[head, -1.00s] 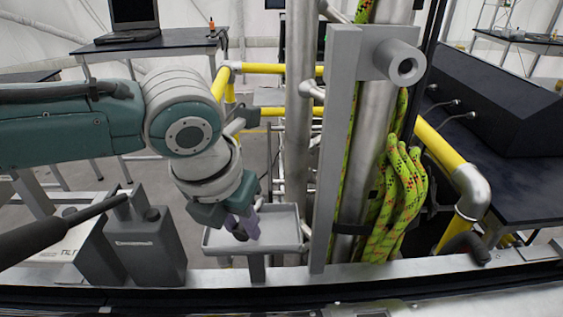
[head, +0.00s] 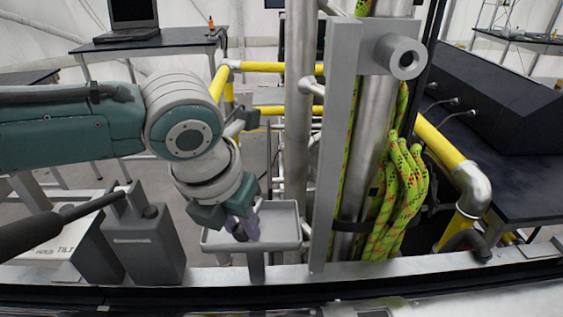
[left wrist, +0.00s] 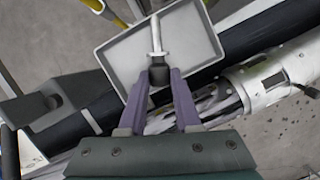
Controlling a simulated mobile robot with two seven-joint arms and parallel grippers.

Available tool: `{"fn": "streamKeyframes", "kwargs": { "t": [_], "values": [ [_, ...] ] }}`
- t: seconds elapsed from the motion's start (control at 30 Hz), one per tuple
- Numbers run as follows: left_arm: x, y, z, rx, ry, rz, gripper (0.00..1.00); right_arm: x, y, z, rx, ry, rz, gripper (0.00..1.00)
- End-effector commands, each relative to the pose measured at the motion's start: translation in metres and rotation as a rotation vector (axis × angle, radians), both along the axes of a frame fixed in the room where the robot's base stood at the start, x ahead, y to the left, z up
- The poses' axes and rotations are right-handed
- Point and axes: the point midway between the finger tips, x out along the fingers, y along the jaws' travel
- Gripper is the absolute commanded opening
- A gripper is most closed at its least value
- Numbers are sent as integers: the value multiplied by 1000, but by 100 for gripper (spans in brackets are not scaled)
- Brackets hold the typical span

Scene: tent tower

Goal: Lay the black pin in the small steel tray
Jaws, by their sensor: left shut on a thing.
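The small steel tray (head: 280,222) is a shallow grey rectangle with a raised rim, on a post beside the upright metal plate. My left gripper (head: 246,230) reaches down over its left part. In the left wrist view, the purple fingers (left wrist: 158,80) are shut on the black head of the pin (left wrist: 158,73). The pin's bright shaft (left wrist: 156,34) points away over the floor of the tray (left wrist: 198,38). I cannot tell whether the shaft touches the tray. In the head view the fingers mostly hide the pin. My right gripper is not in view.
The grey upright plate (head: 336,150) with a round boss stands just right of the tray. A green rope bundle (head: 402,190) hangs behind it. A dark block with a lever (head: 140,245) stands left of the tray. A metal rail (head: 200,276) runs along the front.

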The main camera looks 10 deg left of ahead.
Motion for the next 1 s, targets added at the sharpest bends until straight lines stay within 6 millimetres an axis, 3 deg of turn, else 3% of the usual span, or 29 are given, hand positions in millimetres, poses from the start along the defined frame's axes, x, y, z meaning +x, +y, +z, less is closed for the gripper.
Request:
{"fn": "streamKeyframes", "kwargs": {
  "t": [0.03, 0.07, 0.37, 0.77, 1.0],
  "values": [
    [0, 0, -1, 0, 1, 0, 0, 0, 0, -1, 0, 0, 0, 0],
    [0, 0, -1, 0, 1, 0, 33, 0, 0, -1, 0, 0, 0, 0],
    [-1, -2, -1, -2, 2, -2, 67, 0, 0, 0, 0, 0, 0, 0],
    [-3, -4, 1, -8, 5, -6, 67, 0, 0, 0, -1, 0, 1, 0],
    [-10, 0, 30, -3, -2, -5, 67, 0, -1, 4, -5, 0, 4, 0]
  ]
}}
